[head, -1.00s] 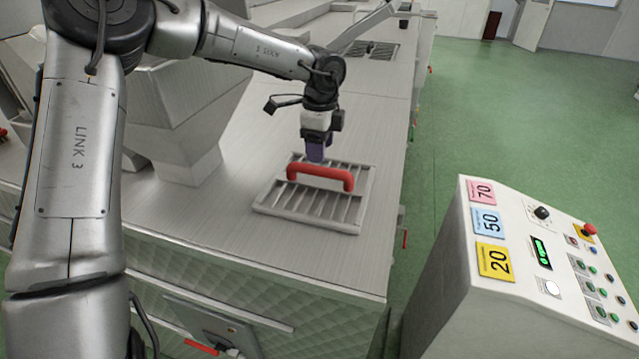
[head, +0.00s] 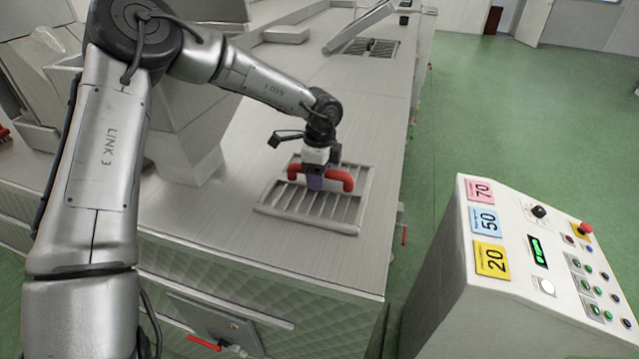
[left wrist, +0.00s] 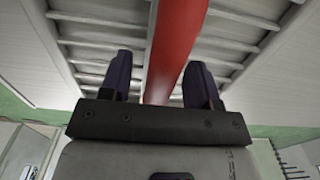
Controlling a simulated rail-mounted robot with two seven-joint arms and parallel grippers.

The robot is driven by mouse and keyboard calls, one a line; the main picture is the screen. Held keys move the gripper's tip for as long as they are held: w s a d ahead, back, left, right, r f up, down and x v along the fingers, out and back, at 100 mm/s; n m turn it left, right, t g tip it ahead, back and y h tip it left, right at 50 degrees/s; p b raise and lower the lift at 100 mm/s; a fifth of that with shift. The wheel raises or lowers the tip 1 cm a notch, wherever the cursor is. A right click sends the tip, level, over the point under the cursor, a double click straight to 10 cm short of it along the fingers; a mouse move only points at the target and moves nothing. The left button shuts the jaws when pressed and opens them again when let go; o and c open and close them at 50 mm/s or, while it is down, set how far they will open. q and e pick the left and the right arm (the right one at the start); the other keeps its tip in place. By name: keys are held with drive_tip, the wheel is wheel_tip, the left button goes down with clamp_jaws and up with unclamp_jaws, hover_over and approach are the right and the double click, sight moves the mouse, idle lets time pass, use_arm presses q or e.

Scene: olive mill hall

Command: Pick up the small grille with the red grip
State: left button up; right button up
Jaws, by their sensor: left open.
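The small grille (head: 349,219) lies flat on the metal top, with a red grip (head: 345,180) arching over its bars. My left gripper (head: 316,184) is down at the middle of the grip and hides part of it in the head view. In the left wrist view, its two purple fingers (left wrist: 161,82) stand apart, one on each side of the red bar (left wrist: 176,45). A gap shows between the bar and each finger, so the gripper is open and holds nothing. The grille bars (left wrist: 235,50) show beyond the fingers. My right gripper is not in view.
A hopper-like metal housing (head: 182,130) stands left of the grille. Another grille (head: 371,47) lies farther back, near a raised flap (head: 362,25). A control console (head: 470,285) stands at the right. Green floor (head: 500,110) lies open beyond the top's right edge.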

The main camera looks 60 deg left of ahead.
use_arm(q)
clamp_jaws()
drive_tip(key=shift+r, duration=0.1)
idle(0.3)
